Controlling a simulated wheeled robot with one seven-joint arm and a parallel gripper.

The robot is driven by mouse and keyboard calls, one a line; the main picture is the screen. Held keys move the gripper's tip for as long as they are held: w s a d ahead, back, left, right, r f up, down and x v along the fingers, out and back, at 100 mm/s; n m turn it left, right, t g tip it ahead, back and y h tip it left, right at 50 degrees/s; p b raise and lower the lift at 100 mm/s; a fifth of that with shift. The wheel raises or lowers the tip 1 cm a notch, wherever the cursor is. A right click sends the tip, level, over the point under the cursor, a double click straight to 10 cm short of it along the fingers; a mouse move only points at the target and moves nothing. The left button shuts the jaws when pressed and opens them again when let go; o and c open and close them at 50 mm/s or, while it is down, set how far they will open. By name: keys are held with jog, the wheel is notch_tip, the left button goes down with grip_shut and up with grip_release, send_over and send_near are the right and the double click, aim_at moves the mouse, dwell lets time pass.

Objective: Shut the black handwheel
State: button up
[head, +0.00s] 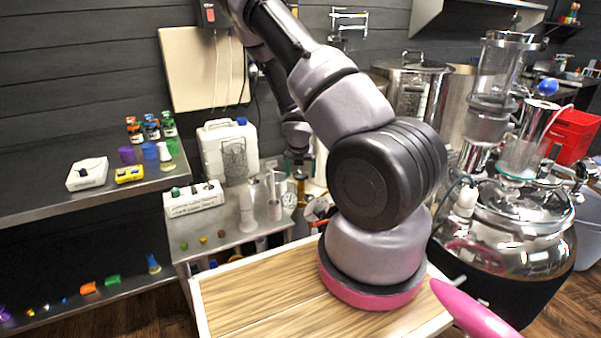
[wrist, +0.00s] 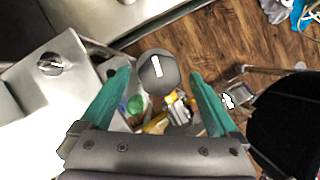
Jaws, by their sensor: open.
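A round dark grey-black knob with a white bar on its face (wrist: 157,66), which looks like the black handwheel, is in the middle of the wrist view. My gripper (wrist: 160,76) is open, with one teal finger on each side of the knob. Gaps show between the knob and both fingers, and I cannot tell how far below the tips it lies. Brass and silver fittings (wrist: 176,103) show just under the knob. In the head view my gripper (head: 299,160) is small and dark behind my forearm; I cannot make out the handwheel there.
Another dark knob (wrist: 52,64) sits on a steel surface at the left of the wrist view. A white jug (head: 215,150) stands on the steel bench left of my gripper in the head view. Steel vessels (head: 500,225) crowd the right. Wood floor shows beyond the knob.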

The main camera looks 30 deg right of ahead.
jog(key=c, duration=1.4)
jog(key=shift+o, duration=0.2)
